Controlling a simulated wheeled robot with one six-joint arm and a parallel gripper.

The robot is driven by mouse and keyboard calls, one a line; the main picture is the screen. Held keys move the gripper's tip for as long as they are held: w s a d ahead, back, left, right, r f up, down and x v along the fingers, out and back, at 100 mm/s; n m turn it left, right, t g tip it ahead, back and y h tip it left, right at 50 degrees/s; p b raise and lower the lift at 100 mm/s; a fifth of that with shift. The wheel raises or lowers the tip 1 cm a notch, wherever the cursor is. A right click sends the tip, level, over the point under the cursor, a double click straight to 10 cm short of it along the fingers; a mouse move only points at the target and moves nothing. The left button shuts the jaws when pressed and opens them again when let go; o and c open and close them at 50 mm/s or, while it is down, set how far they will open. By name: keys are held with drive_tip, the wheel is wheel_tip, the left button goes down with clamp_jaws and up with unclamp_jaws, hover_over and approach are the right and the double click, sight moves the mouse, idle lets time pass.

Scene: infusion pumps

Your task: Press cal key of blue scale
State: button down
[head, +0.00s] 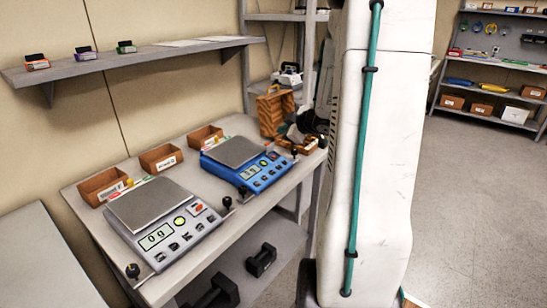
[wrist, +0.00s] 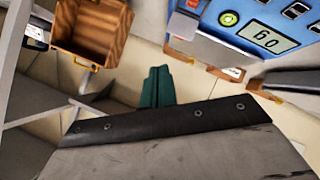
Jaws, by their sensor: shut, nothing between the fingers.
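The blue scale (head: 216,168) stands on the bench in the head view, with a grey plate, a display, a round green button and several dark keys on its front panel. Its panel shows upside down at the top right of the wrist view (wrist: 225,42), with the display reading 0 g. The key labels are too small to read, so I cannot tell which is the cal key. My gripper (wrist: 158,72) is shut and empty in the wrist view, its dark green fingers apart from the scale. In the head view my arm hides much of it, to the right of the scale.
A grey scale (head: 160,215) reading 0 g stands left of the blue one. Small brown bins (head: 160,158) line the bench's back. A wooden crate (head: 272,112) stands at the right end; it also shows in the wrist view (wrist: 90,32). Dark knobs stand along the bench front.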

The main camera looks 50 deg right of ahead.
approach(271, 153)
drive_tip(key=shift+w+r+x, duration=0.1)
drive_tip(key=shift+r+x, duration=0.05)
drive_tip(key=shift+x, duration=0.7)
drive_tip(key=shift+w+r+x, duration=0.1)
drive_tip(key=shift+r+x, duration=0.05)
drive_tip(key=shift+x, duration=0.65)
drive_tip(key=shift+r+x, duration=0.15)
drive_tip(key=shift+x, duration=0.7)
drive_tip(key=shift+d+f, duration=0.1)
drive_tip(key=shift+d, duration=0.05)
drive_tip(key=shift+w+f, duration=0.1)
drive_tip(key=shift+f, duration=0.2)
drive_tip(key=shift+f, duration=0.3)
idle(0.7)
drive_tip(key=shift+r, duration=0.7)
drive_tip(key=shift+s+r, duration=0.25)
drive_tip(key=shift+r, duration=0.55)
drive_tip(key=shift+s+r, duration=0.3)
drive_tip(key=shift+r, duration=0.55)
drive_tip(key=shift+s+r, duration=0.25)
drive_tip(key=shift+r, duration=0.55)
